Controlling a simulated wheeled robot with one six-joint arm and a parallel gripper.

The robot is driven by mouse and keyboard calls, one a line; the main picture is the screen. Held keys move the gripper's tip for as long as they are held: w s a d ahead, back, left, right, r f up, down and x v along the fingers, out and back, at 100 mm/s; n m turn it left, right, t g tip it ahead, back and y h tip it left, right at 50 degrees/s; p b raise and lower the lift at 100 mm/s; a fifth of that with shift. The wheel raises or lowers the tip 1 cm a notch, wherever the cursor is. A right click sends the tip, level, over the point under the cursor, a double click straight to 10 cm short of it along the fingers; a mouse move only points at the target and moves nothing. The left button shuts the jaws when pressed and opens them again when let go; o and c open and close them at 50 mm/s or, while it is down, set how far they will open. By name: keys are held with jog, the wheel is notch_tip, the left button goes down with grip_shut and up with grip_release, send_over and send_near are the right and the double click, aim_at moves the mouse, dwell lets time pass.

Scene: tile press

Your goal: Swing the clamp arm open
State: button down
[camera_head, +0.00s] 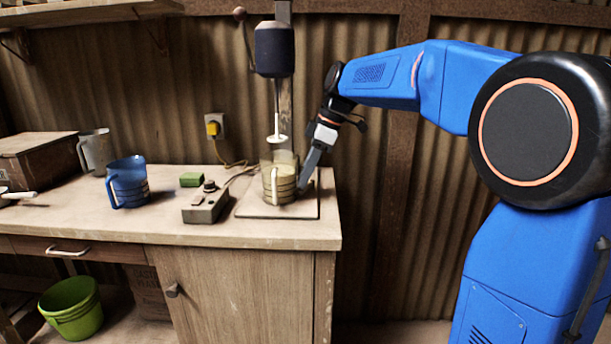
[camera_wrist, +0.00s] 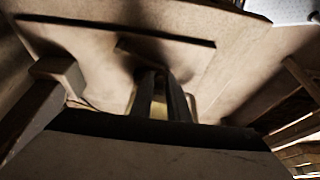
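A clear jug (camera_head: 279,184) with pale yellowish contents and a handle at its front left stands on a flat base plate (camera_head: 257,213) under a dark motor head (camera_head: 274,50). A thin shaft with a white disc (camera_head: 277,138) hangs from the head above the jug. My gripper (camera_head: 303,186) points down beside the jug's right side; I cannot tell whether it touches. In the wrist view two dark fingers of my gripper (camera_wrist: 162,80) stand close together, with a pale yellowish patch between them. I cannot clearly make out the clamp arm; the fingers may hide it.
On the bench (camera_head: 165,226), a control box (camera_head: 205,203), a green block (camera_head: 191,180), a blue jug (camera_head: 128,182) and a grey jug (camera_head: 96,151) stand to the left. A yellow plug (camera_head: 213,128) is on the wall. A green bucket (camera_head: 72,308) is below.

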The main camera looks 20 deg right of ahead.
jog(key=shift+d, duration=0.1)
jog(key=shift+s+d+n+g, duration=0.25)
jog(key=shift+d+n+g, duration=0.3)
jog(key=shift+n, duration=0.6)
jog(key=shift+s+d+n+g, duration=0.3)
jog(key=shift+d+n, duration=0.4)
jog(key=shift+n, duration=0.45)
jog(key=c, duration=1.7)
grip_release()
jog(key=shift+r, duration=0.1)
jog(key=v, duration=1.7)
jog(key=shift+w+d+r, duration=0.1)
jog(key=shift+w+d, duration=0.05)
jog(key=shift+w, duration=0.05)
